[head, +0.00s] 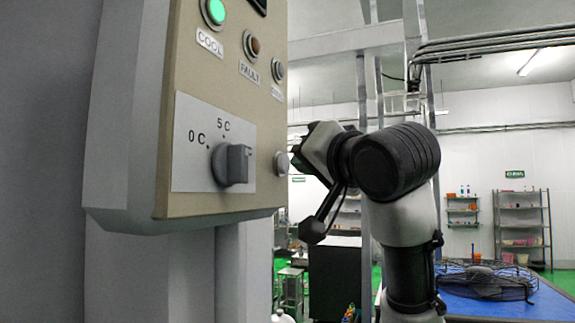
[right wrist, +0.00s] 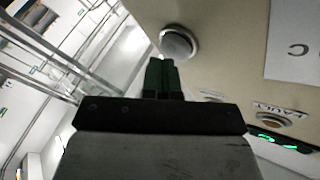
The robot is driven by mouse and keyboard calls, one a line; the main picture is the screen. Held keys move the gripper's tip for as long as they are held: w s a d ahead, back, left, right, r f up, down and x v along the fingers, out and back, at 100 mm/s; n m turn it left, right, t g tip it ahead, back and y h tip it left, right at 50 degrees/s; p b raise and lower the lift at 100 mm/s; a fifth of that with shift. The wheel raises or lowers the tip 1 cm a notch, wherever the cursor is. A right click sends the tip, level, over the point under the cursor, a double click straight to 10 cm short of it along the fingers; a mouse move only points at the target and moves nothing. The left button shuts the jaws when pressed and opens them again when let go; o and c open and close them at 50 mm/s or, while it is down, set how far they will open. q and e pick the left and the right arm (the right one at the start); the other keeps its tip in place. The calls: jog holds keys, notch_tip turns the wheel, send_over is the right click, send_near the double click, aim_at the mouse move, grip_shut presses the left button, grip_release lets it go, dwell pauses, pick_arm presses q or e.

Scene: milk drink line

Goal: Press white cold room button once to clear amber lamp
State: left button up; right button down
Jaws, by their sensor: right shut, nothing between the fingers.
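The white button (head: 281,163) is on the right part of the beige control panel (head: 190,205), right of the grey dial. In the right wrist view it is a pale round button (right wrist: 178,43) with a metal rim, just beyond the fingertips. My right gripper (head: 300,160) is shut and empty, close to the button; its dark green fingers (right wrist: 161,74) point toward the button's lower left edge. I cannot tell whether they touch it. The FAULT lamp (head: 253,46) looks dull brownish amber; it also shows in the right wrist view (right wrist: 275,121). My left gripper is not in view.
A green COOL lamp (head: 214,11) glows on the panel. A grey dial (head: 233,165) points near 5 C. A small greyish lamp (head: 278,69) sits above the button. A blue table (head: 545,305) with a black wire object and shelves (head: 522,225) stand behind.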

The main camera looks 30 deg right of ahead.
jog(key=shift+s+d, duration=0.35)
jog(key=shift+s, duration=0.1)
jog(key=s+d+b, duration=0.1)
jog(key=s+d, duration=0.2)
jog(key=shift+s+d+b, duration=0.1)
jog(key=shift+s+b, duration=0.25)
jog(key=shift+s, duration=0.05)
dwell(0.8)
